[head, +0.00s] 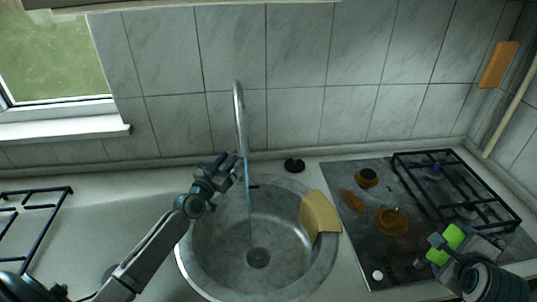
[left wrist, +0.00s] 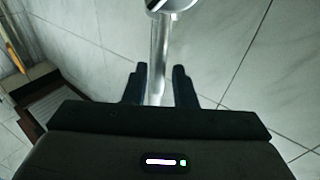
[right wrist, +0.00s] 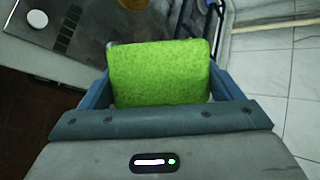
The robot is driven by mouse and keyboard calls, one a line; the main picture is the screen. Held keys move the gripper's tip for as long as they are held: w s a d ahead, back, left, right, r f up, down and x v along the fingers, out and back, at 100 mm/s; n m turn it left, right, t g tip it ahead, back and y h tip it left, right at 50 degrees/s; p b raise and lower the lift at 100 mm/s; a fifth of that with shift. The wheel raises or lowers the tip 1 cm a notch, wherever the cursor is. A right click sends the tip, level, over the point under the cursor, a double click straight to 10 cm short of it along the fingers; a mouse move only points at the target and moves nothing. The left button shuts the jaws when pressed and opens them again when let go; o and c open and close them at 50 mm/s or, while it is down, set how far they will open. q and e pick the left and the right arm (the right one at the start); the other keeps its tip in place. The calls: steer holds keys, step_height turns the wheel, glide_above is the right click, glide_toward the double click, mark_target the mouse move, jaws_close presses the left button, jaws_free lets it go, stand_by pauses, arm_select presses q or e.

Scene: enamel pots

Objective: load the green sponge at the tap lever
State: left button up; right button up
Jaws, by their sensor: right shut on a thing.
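The green sponge (head: 447,244) is held between the fingers of my right gripper (head: 440,250), over the front of the hob at the right. It also fills the space between the fingers in the right wrist view (right wrist: 160,73). The tall metal tap (head: 239,105) stands behind the sink, with a thin bluish stream of water (head: 248,205) falling into the basin. My left gripper (head: 228,164) is open at the lower part of the tap. In the left wrist view the metal tap pipe (left wrist: 159,55) shows between its parted fingers. The tap lever is not clearly visible.
The round steel sink (head: 208,262) has a yellow cloth (head: 320,214) over its right rim. A black plug (head: 294,165) lies behind it. The hob (head: 350,225) at the right has a raised black grate (head: 470,205). The counter left of the sink is mostly clear.

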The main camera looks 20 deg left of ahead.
arm_select(q)
steer(key=s+f+p, duration=0.1)
steer(key=s+p, duration=0.1)
steer(key=s, duration=0.8)
steer(key=shift+a, duration=0.2)
arm_select(e)
step_height(320, 180, up, 2)
steer(key=shift+s+r, duration=0.1)
steer(key=shift+r, duration=0.15)
